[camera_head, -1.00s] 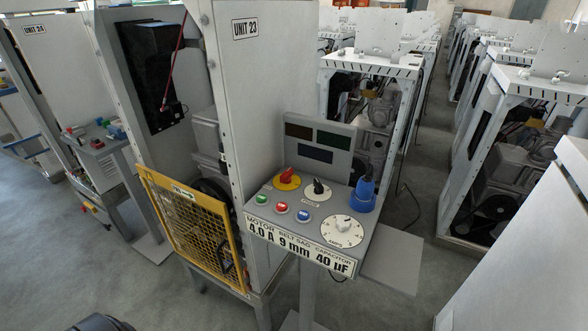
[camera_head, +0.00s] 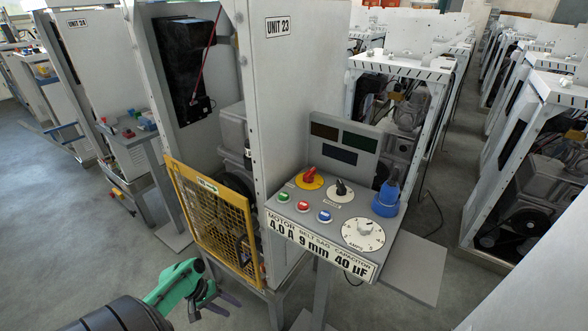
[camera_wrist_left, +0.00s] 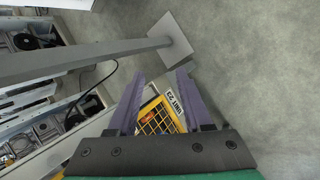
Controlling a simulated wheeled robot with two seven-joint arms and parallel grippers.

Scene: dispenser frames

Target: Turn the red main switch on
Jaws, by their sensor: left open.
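The red main switch (camera_head: 309,176) is a red rotary handle on a yellow disc, at the back left of the sloped grey control panel (camera_head: 322,221) in the head view. My left gripper (camera_head: 214,304) is low in the head view, in front of and below the yellow mesh guard, well apart from the switch. It is open and empty, with its two purple fingers spread in the left wrist view (camera_wrist_left: 160,78). The switch cannot be made out in the left wrist view. My right gripper is not in view.
The panel also carries a black knob (camera_head: 340,189), a white dial (camera_head: 363,233), a blue plug-like part (camera_head: 387,196) and green, red and blue buttons. The yellow mesh guard (camera_head: 213,220) stands left of the panel. Grey floor (camera_head: 90,250) is free at the left.

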